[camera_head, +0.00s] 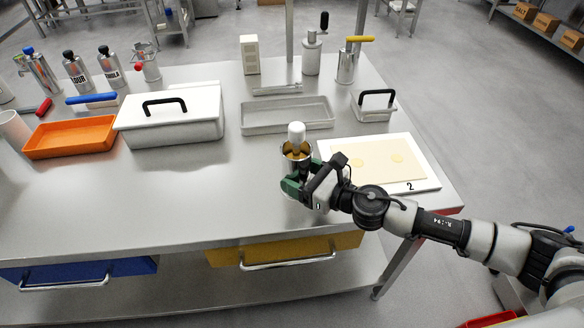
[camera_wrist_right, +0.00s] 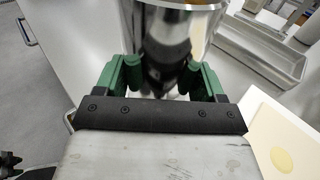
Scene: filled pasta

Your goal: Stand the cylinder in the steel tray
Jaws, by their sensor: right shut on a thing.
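In the right wrist view the shiny cylinder (camera_wrist_right: 170,30) fills the space between the fingers. I cannot tell whether its base touches the table. The shallow steel tray (camera_head: 288,116) lies just behind it and looks empty; it also shows at the upper right of the wrist view (camera_wrist_right: 262,52). My left gripper is not in view.
A white board (camera_head: 425,180) with a pasta sheet (camera_head: 378,160) lies right of the cylinder. A white lidded box (camera_head: 170,128) and an orange tray (camera_head: 70,138) stand left. A small lidded container (camera_head: 373,108) and canisters stand behind. The table's left front is clear.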

